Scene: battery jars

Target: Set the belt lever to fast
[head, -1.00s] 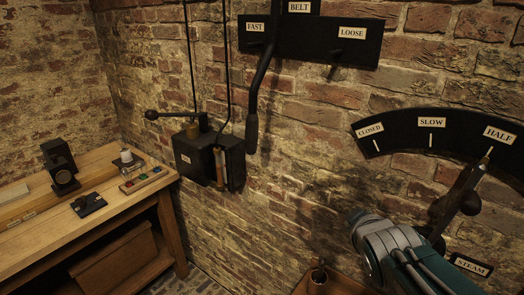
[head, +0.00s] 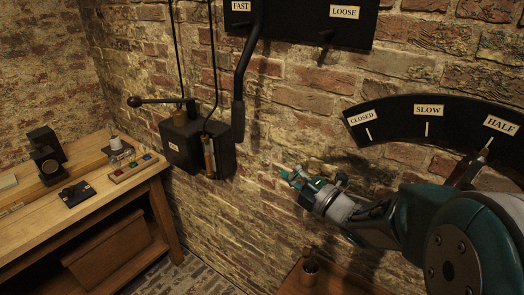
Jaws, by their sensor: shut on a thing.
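The belt lever (head: 238,118) is a dark bent rod with a thick grip, hanging in front of the brick wall. It crosses the black belt plate (head: 290,28) just right of the FAST label (head: 240,6). The LOOSE label (head: 344,12) is farther right, with a dark peg (head: 326,34) below it. The lever's top is outside the picture. My gripper (head: 290,177) is right of the lever's grip and lower in the picture, apart from it. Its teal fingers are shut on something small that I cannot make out.
A dark box (head: 190,145) with a side handle is mounted left of the lever. A curved steam plate (head: 400,112) is at right, its lever (head: 468,170) near HALF, partly behind my arm. A wooden bench (head: 100,215) stands left. A small wooden table (head: 300,280) is below.

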